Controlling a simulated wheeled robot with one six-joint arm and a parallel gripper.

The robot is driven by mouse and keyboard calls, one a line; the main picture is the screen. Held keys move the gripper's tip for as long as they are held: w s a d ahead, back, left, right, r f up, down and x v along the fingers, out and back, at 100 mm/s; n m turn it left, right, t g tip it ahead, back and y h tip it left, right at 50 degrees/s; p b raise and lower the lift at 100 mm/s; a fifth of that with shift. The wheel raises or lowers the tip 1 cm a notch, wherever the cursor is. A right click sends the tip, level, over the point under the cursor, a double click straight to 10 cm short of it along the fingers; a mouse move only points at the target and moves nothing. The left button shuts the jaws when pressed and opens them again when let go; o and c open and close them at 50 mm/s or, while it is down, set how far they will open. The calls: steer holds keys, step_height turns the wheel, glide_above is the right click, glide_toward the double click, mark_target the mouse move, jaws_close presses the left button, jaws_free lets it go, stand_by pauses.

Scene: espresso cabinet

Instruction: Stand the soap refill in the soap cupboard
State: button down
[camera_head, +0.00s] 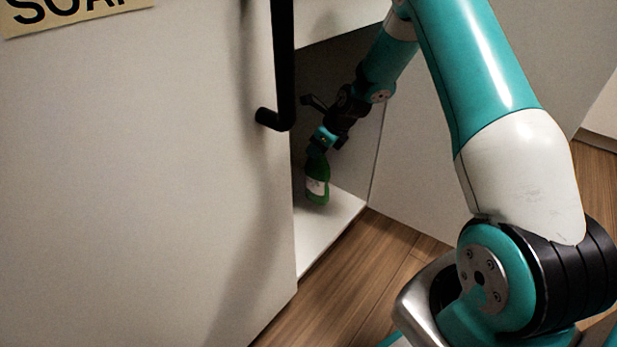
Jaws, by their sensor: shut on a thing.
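The soap refill, a green bottle with a pale label (317,185), is inside the open cupboard at its lower part. It is nearly upright and at or just above the white cupboard floor (335,222); I cannot tell whether its base touches. My gripper (319,146) is shut on the top of the bottle, reaching in from the upper right. The fingers are small and partly hidden by the wrist. The cupboard door (150,190), with a "SOAP" sign (70,12), stands open on the left.
A black door handle (284,70) juts out close to the left of my wrist. A white panel (420,160) stands right of the opening. A shelf edge (340,28) lies above. Wooden floor (350,280) is clear in front.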

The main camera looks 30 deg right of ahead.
mark_target(317, 165)
step_height(317, 165, down, 6)
steer(key=b, duration=0.3)
steer(key=shift+f, duration=0.15)
steer(key=c, duration=0.7)
jaws_free()
steer(key=shift+c, duration=0.2)
steer(key=p+v, duration=0.6)
steer(key=v, duration=0.6)
